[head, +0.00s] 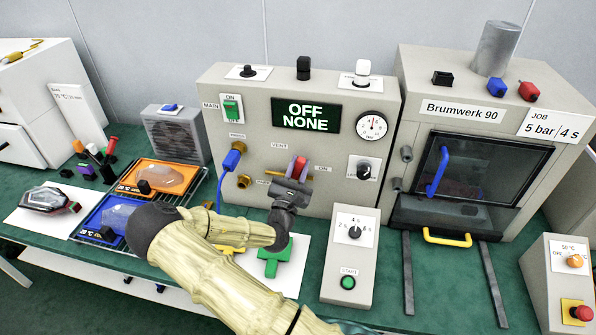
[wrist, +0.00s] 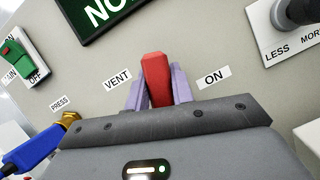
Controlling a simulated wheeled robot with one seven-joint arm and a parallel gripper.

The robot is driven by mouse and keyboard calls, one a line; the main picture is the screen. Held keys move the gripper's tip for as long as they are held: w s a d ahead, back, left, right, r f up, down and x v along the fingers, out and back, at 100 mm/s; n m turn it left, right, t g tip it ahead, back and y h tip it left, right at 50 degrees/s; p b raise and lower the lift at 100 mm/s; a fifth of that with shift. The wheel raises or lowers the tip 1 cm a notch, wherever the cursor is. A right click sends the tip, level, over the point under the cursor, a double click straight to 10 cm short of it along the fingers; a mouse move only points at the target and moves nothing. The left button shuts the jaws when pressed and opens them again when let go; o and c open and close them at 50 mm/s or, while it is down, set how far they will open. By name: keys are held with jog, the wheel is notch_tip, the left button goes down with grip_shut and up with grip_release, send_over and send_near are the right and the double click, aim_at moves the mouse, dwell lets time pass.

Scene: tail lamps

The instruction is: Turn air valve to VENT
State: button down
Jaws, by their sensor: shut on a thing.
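The air valve handle is a red lever that shows in the wrist view (wrist: 156,80), between the VENT label (wrist: 117,79) on its left and the ON label (wrist: 214,78) on its right. It points up, between the two labels. My gripper (wrist: 158,92) has its pale purple fingers on both sides of the lever and is shut on it. In the head view my gripper (head: 294,174) reaches the grey panel's front below the display, with the red lever (head: 300,167) partly hidden by the fingers.
The display (head: 306,116) reads OFF NONE. A blue plug and hose (head: 232,158) sit left of the valve, and a pressure gauge (head: 371,126) and a black knob (head: 365,168) to the right. A timer box (head: 352,240) and green part (head: 274,260) stand in front.

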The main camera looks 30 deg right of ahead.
jog(key=shift+w+a+n+t+y+b, duration=0.1)
jog(key=shift+w+a+n+t+y, duration=0.2)
jog(key=shift+n, duration=0.55)
jog(key=shift+w+a+n+t+y+b, duration=0.15)
jog(key=shift+a+n+t+y, duration=0.2)
jog(key=shift+n, duration=0.55)
jog(key=shift+w+a+n+t+y+b, duration=0.1)
jog(key=shift+w+a+n+t+y, duration=0.2)
jog(key=shift+n, duration=0.55)
jog(key=shift+s, duration=0.1)
jog(key=c, duration=1.2)
grip_release()
jog(key=shift+r, duration=0.1)
jog(key=b+v, duration=0.5)
jog(key=v, duration=1.2)
jog(key=shift+s, duration=0.2)
jog(key=shift+a, duration=0.1)
